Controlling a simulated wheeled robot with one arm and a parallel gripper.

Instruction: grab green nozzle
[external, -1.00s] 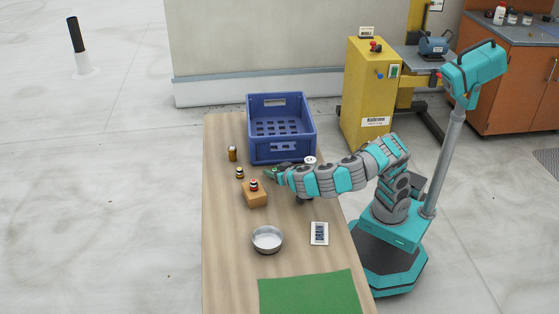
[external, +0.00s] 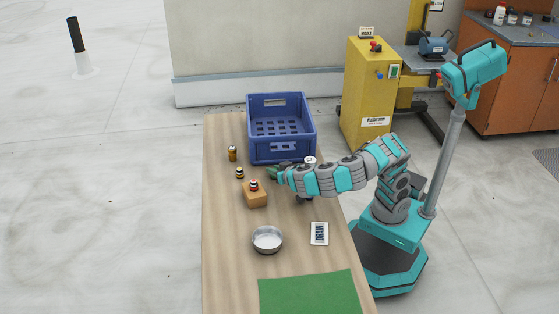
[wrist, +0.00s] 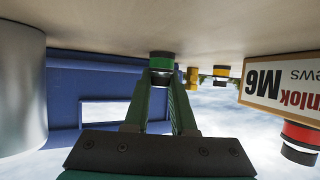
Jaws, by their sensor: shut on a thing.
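The green nozzle (wrist: 162,62), a short piece with a green band and dark parts, shows in the wrist view between the tips of my gripper (wrist: 161,82). The fingers are shut on it, and it stands close against the table surface, which is at the top of this inverted view. In the external view my gripper (external: 272,172) is low over the table, just in front of the blue crate. The nozzle cannot be made out there.
The blue crate (external: 282,158) stands close behind my gripper. A metal bowl (external: 267,239) and a DRAIN card (external: 319,233) are nearer.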

